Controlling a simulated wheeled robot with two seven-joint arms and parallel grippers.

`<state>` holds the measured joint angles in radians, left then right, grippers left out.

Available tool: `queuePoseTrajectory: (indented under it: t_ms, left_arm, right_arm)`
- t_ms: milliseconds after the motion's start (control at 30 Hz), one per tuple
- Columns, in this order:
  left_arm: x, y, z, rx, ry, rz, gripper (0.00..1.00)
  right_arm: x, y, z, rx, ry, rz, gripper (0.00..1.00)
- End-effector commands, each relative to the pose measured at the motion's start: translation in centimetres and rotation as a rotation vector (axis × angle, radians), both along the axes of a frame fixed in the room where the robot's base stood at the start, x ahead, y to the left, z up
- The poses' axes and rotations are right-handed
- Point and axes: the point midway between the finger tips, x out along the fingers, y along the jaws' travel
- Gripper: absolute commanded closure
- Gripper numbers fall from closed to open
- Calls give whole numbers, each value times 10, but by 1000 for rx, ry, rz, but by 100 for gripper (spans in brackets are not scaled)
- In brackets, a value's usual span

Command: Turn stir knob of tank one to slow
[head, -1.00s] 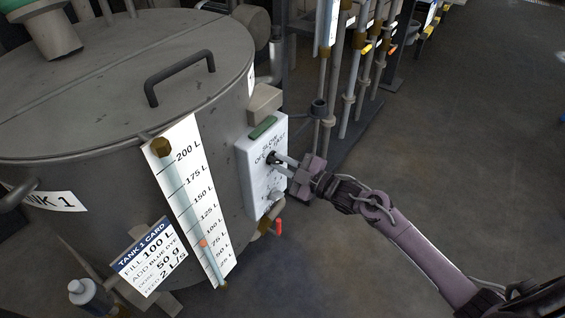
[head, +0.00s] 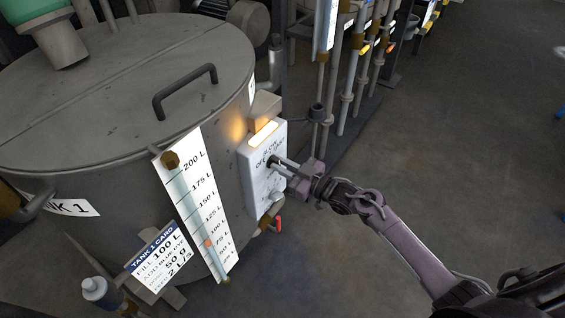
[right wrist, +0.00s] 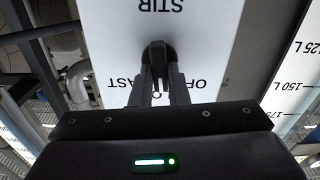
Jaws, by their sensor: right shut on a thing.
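Tank one (head: 130,90) is a large grey lidded vessel at the left of the head view. A white control panel (head: 252,185) is on its right side, with a lit lamp (head: 263,133) glowing warm at its top. My right gripper (head: 277,163) is at the panel, shut on the dark stir knob. In the right wrist view the black knob (right wrist: 158,52) sits between the fingers, under the upside-down word STIR. The label beside the knob is partly hidden by the fingers. My left gripper is not in view.
A level gauge (head: 196,200) marked in litres and a tank card (head: 158,257) are on the tank front, left of the panel. A red-handled valve (head: 278,224) is below the panel. Pipes (head: 345,95) stand behind it. The floor at right is clear.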

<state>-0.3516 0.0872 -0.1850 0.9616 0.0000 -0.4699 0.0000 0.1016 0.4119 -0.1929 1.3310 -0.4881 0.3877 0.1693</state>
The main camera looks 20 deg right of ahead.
Motion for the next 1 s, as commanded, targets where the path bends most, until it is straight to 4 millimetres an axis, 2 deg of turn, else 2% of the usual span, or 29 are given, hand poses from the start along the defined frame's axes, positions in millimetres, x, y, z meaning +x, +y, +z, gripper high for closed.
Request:
queuePoseTrajectory:
  t_ms: [300,767,800,933,1000]
  left_arm:
    - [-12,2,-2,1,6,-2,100]
    - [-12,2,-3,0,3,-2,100]
    - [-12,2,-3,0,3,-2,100]
    - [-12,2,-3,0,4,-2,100]
    - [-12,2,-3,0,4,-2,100]
  right_arm:
    - [0,0,0,75,60,0,100]
    - [0,0,-1,84,68,0,100]
    - [0,0,-1,84,68,1,82]
    - [0,0,-1,84,67,0,65]
    - [0,0,-1,83,66,0,64]
